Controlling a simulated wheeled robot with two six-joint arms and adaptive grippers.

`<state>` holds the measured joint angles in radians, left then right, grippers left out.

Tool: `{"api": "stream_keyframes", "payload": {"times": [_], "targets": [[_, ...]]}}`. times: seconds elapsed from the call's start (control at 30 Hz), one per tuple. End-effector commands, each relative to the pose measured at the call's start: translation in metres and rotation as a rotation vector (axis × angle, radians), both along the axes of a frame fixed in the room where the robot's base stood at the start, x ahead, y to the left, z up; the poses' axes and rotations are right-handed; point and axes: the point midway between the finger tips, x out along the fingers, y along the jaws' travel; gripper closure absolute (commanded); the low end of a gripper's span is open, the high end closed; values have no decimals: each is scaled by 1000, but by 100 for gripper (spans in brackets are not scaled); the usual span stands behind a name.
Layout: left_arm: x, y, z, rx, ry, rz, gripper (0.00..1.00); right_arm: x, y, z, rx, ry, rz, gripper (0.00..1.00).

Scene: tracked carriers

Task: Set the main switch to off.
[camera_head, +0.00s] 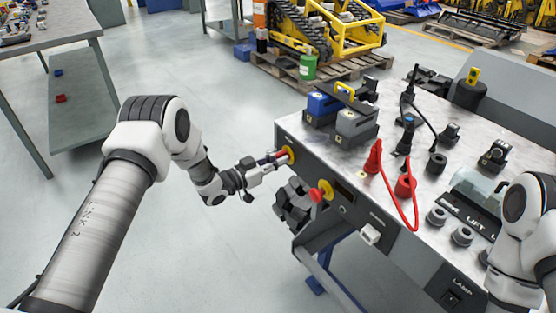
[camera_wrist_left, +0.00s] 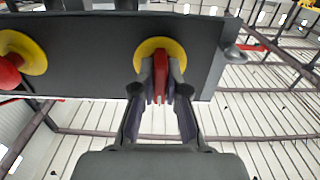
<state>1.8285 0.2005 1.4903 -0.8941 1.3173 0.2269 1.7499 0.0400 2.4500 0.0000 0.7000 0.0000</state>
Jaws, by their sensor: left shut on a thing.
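The main switch (camera_head: 288,153) is a red handle on a round yellow plate, on the front panel at the left end of the workbench. In the left wrist view its yellow plate (camera_wrist_left: 155,46) faces me, and the red handle (camera_wrist_left: 160,70) stands upright in the picture. My left gripper (camera_head: 272,160) is shut on the handle; in the left wrist view its fingers (camera_wrist_left: 161,88) press it from both sides and hide part of it. Any markings around the plate are too small to read. My right arm shows at the right edge, but its gripper is out of view.
A red mushroom button (camera_head: 317,194) on a yellow plate sits beside the switch on the same panel. A dark blocky part (camera_head: 294,204) is below them. The benchtop (camera_head: 335,153) holds blue and grey boxes, red and black plugs and cables. Open floor lies left of the bench.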

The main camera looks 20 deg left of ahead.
Motion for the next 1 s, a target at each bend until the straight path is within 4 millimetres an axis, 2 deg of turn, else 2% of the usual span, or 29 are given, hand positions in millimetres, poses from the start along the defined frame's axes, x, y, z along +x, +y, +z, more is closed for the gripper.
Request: {"api": "stream_keyframes", "payload": {"times": [0.13,0.17,0.2,0.23,0.5,0.63,0.77,1.0], "targets": [[0,0,0,1,-1,0,100,0,0,0,0,0,0,100],[0,0,0,1,-1,0,81,0,0,0,0,0,0,100],[0,0,0,1,-1,0,66,0,0,0,0,0,0,100],[0,0,0,1,-1,0,62,0,0,0,0,0,0,100],[0,0,0,2,-1,0,62,0,0,0,0,0,0,100],[-8,7,0,2,0,2,62,0,0,0,0,0,0,100],[-29,24,0,-2,1,5,62,0,0,0,0,0,0,100],[-76,61,0,-2,0,5,62,0,0,0,0,0,0,100]]}}
